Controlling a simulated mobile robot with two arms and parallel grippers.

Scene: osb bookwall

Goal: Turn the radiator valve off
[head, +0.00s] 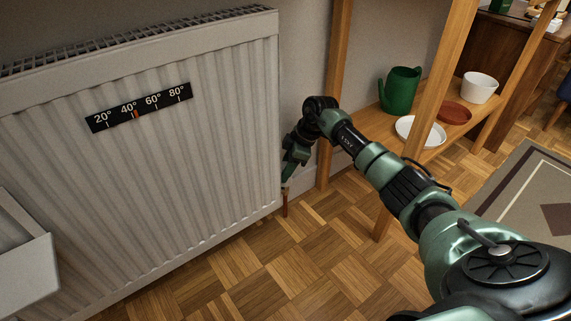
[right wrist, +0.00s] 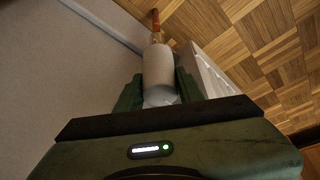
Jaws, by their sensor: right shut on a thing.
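The white ribbed radiator (head: 190,130) stands against the wall at the left. At its lower right corner my right gripper (head: 287,172) points down. In the right wrist view the radiator valve's white cylindrical head (right wrist: 158,66) sits between the green fingers of my right gripper (right wrist: 158,88), which is shut on it. A copper pipe (right wrist: 155,22) runs from the valve to the floor; it also shows in the head view (head: 285,205). The valve head is hidden by the gripper in the head view, and no markings on it are readable. My left gripper is out of view.
A black temperature strip (head: 140,108) is on the radiator. A wooden shelf (head: 433,157) close to my right arm holds a green watering can (head: 400,92), a white pot (head: 479,88) and dishes. Parquet floor (head: 290,270) is clear below. A white box-like thing (head: 28,270) stands lower left.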

